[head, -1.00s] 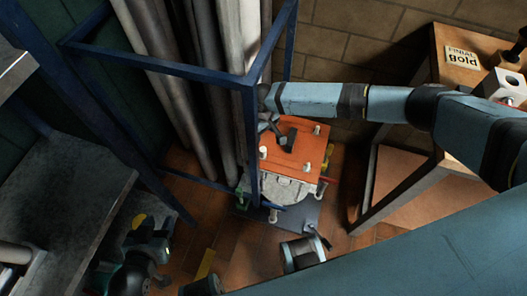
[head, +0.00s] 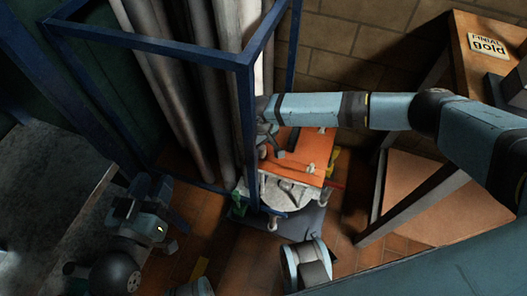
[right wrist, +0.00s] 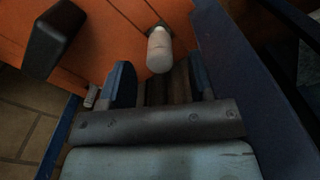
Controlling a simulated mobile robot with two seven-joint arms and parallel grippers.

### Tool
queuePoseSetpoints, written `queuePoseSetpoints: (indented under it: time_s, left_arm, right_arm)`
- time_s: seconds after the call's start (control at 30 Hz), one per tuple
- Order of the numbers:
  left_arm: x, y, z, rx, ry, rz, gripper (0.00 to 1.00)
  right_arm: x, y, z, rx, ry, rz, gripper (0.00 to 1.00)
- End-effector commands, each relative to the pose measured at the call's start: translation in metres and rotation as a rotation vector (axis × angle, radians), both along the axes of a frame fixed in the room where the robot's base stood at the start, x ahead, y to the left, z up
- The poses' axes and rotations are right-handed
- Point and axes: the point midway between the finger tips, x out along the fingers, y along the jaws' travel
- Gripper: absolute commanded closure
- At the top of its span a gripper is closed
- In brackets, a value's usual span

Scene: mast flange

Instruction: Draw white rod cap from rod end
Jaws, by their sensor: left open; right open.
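An orange plate (head: 304,153) with white rod caps at its corners lies low beside the blue frame. One white rod cap (right wrist: 159,50) stands up from the orange plate in the right wrist view, in front of the gap between my right fingers. My right gripper (right wrist: 160,72) is open, with one blue finger each side of that gap, and I see no contact with the cap. In the head view my right gripper (head: 266,137) is partly hidden by the frame post. My left gripper (head: 150,213) is open at the lower left, well away from the plate.
The blue frame (head: 150,68) with tall grey poles (head: 185,90) stands left of the plate. A black block (right wrist: 55,38) rises from the plate near my right gripper. A wooden table (head: 467,75) with a "gold" sign is at right. A dark grey bench (head: 40,190) is at left.

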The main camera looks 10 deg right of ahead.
Motion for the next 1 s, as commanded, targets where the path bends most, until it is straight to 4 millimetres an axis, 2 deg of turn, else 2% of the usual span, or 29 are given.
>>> queuePoseSetpoints:
  time_s: [0.03, 0.1, 0.23, 0.6, 0.63, 0.67, 0.83, 0.87, 1.0]
  left_arm:
    - [0.0, -0.004, 0.004, -0.027, -0.046, -0.01, 0.57]
    - [0.0, -0.008, 0.01, -0.057, -0.089, -0.025, 0.57]
    - [-0.001, -0.013, 0.019, -0.094, -0.13, -0.049, 0.57]
    - [-0.002, -0.016, 0.028, -0.116, -0.152, -0.064, 0.57]
    - [-0.002, -0.016, 0.027, -0.116, -0.152, -0.064, 0.57]
    - [-0.002, -0.016, 0.027, -0.116, -0.152, -0.064, 0.57]
    - [-0.002, -0.016, 0.027, -0.115, -0.151, -0.063, 0.57]
    - [-0.002, -0.016, 0.027, -0.115, -0.151, -0.063, 0.57]
    - [-0.002, -0.016, 0.027, -0.115, -0.151, -0.063, 0.57]
  right_arm:
    - [0.0, 0.002, -0.011, 0.0, -0.001, 0.001, 0.43]
    - [0.0, 0.004, -0.021, 0.002, -0.001, 0.001, 0.43]
    - [-0.002, 0.008, -0.032, 0.001, 0.0, 0.003, 0.43]
    - [-0.003, 0.01, -0.034, 0.001, 0.0, 0.002, 0.43]
    - [-0.003, 0.01, -0.034, 0.001, 0.0, 0.002, 0.45]
    - [-0.003, 0.01, -0.034, 0.001, 0.0, 0.002, 0.52]
    - [-0.003, 0.01, -0.034, 0.001, 0.0, 0.002, 0.91]
    - [-0.003, 0.01, -0.034, 0.001, 0.0, 0.002, 0.95]
    - [-0.003, 0.01, -0.034, 0.0, -0.001, 0.002, 0.96]
